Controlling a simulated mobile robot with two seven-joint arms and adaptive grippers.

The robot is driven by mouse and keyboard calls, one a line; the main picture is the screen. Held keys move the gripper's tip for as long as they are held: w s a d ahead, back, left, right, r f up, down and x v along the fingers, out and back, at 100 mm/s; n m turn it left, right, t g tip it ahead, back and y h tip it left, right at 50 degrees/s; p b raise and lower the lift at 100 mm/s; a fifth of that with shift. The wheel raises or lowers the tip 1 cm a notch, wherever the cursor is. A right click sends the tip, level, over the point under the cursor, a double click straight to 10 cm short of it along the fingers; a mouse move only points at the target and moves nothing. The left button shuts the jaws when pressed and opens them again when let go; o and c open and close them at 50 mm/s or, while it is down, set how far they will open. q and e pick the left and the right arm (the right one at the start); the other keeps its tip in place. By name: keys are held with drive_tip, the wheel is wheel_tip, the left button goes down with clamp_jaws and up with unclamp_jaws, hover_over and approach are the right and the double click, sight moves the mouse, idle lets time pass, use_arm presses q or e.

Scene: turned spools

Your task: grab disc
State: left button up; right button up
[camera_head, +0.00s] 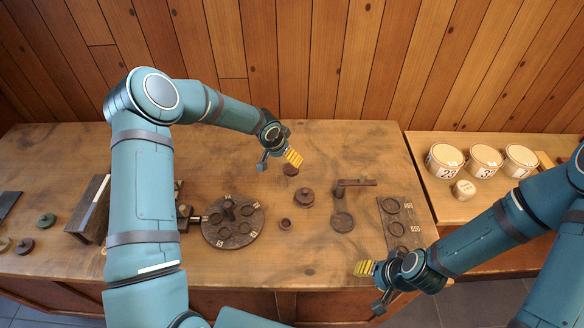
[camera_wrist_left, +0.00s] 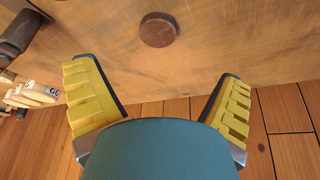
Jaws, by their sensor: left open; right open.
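A dark brown round disc (camera_head: 291,170) lies flat on the wooden table near the back, just below my left gripper in the head view. It also shows in the left wrist view (camera_wrist_left: 158,30), at the top, beyond and between the open fingers, with bare wood around it. My left gripper (camera_head: 279,161) is open and empty above the table, its yellow-padded fingers apart; it also shows in the left wrist view (camera_wrist_left: 162,100). My right gripper (camera_head: 371,287) is open and empty near the table's front right edge.
A stacked brown spool (camera_head: 305,199) and a small cup-like piece (camera_head: 286,224) stand in front of the disc. A round board with rings (camera_head: 213,236) is at left, a barred stand (camera_head: 356,182) at right. Labelled tubs (camera_head: 445,163) stand on the right side table (camera_head: 458,205).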

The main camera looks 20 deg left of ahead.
use_arm(q)
drive_tip(key=b, duration=0.1)
hover_over(291, 168)
drive_tip(key=s+a, duration=0.1)
drive_tip(key=s, duration=0.1)
wheel_tip(291, 168, down, 4)
drive_tip(key=shift+f, duration=0.15)
use_arm(e)
drive_tip(key=shift+w+f, duration=0.15)
drive_tip(key=shift+f, duration=0.5)
use_arm(q)
drive_tip(key=shift+b+x, duration=0.7)
drive_tip(key=shift+x, duration=2.05)
use_arm(e)
drive_tip(key=shift+f, duration=0.7)
use_arm(q)
drive_tip(key=shift+s+d, duration=0.15)
drive_tip(key=shift+s, duration=0.05)
drive_tip(key=shift+c, duration=0.3)
drive_tip(key=c, duration=1)
